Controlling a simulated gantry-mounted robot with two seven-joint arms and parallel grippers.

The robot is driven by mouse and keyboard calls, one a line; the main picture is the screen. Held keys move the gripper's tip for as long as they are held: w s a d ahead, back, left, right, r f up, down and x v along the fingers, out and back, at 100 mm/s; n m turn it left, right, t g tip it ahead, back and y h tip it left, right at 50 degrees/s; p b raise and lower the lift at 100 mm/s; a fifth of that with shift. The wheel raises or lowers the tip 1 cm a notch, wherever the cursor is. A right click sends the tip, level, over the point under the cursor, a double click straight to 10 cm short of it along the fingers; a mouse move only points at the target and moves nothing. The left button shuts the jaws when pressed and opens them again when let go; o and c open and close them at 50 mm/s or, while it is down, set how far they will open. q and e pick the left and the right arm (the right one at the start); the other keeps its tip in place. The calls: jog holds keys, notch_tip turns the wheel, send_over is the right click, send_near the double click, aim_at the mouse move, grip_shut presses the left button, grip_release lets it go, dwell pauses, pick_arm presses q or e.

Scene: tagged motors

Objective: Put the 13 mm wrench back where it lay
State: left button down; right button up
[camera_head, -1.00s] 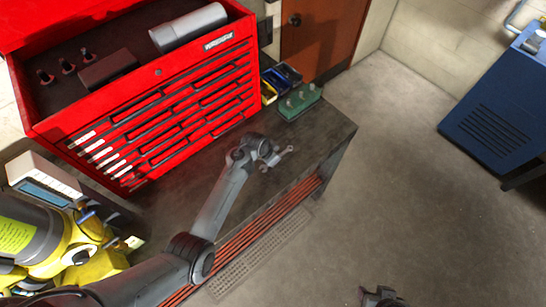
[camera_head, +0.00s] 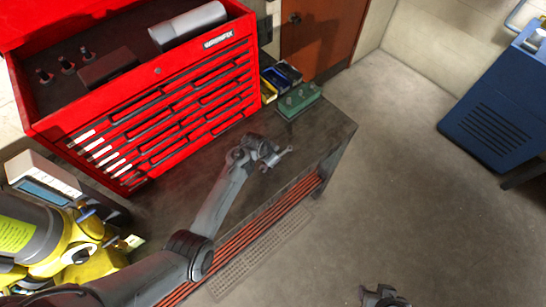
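A small grey wrench (camera_head: 276,158) shows at the tip of my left gripper (camera_head: 265,156), above or on the dark bench top; I cannot tell whether it touches the bench. Its size marking is too small to read. The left gripper's fingers appear closed around one end of the wrench, and its far end sticks out to the right. My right gripper (camera_head: 384,298) shows only partly at the bottom edge, over the floor and away from the bench. Its fingers are too unclear to tell open from shut.
A red tool chest (camera_head: 150,105) stands on the dark bench (camera_head: 325,128). A green block with pegs (camera_head: 299,100) and small blue and yellow bins (camera_head: 281,77) are beside it. A yellow motor (camera_head: 85,245) and a box with a display (camera_head: 42,180) are at left. Bench around the gripper is clear.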

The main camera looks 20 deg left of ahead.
pick_arm(q)
jog(key=shift+f, duration=0.15)
jog(key=c, duration=1.1)
grip_release()
